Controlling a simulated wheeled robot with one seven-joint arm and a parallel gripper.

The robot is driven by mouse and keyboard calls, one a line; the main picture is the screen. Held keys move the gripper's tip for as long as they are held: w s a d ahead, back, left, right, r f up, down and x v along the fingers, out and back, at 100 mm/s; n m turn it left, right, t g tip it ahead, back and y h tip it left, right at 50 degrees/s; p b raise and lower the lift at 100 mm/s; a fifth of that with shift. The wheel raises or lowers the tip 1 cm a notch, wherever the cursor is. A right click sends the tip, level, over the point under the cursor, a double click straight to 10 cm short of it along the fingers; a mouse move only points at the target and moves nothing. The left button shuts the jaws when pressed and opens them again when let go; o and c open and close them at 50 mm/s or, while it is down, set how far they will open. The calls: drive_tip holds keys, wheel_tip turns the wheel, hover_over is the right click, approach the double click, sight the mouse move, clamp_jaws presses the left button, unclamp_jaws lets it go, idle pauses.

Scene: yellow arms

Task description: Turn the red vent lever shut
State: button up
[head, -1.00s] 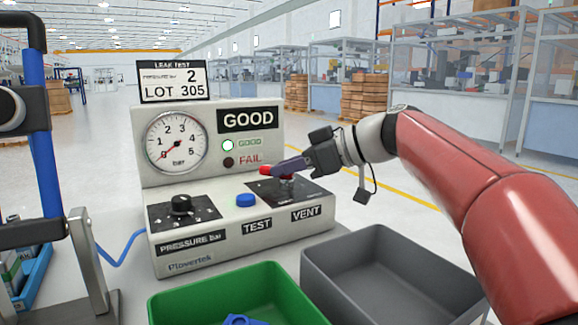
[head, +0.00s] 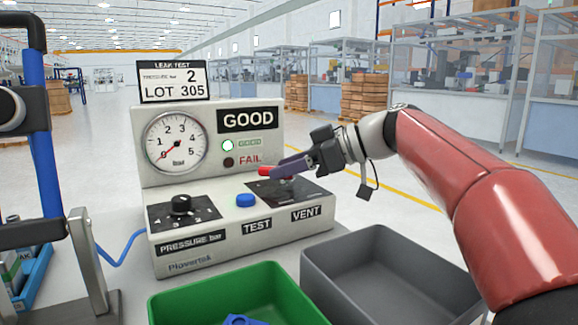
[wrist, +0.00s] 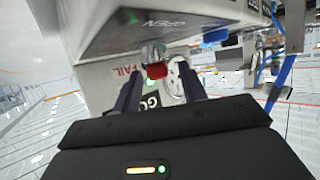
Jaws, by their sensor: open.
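The red vent lever (head: 264,171) sits above the dark plate over the VENT label on the white leak tester (head: 210,237). Only its red end shows in the head view; the rest is behind my fingers. In the wrist view the red lever end (wrist: 157,71) lies between my two dark fingers, with a metal part just above it. My gripper (head: 285,168) is open around the lever, a gap showing on both sides in the wrist view (wrist: 158,88). I cannot tell whether a finger touches it. The gauge (head: 176,143) needle points near zero, and the GOOD lamp is lit green.
A blue TEST button (head: 246,200) and a black pressure knob (head: 181,205) are to the left of the lever. A green bin (head: 170,308) and a grey bin (head: 385,240) stand in front. A blue-posted fixture (head: 45,160) is at far left.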

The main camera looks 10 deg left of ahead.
drive_tip(key=v, duration=0.7)
drive_tip(key=shift+d+r, duration=0.1)
drive_tip(key=shift+d, duration=0.2)
drive_tip(key=shift+s, duration=0.1)
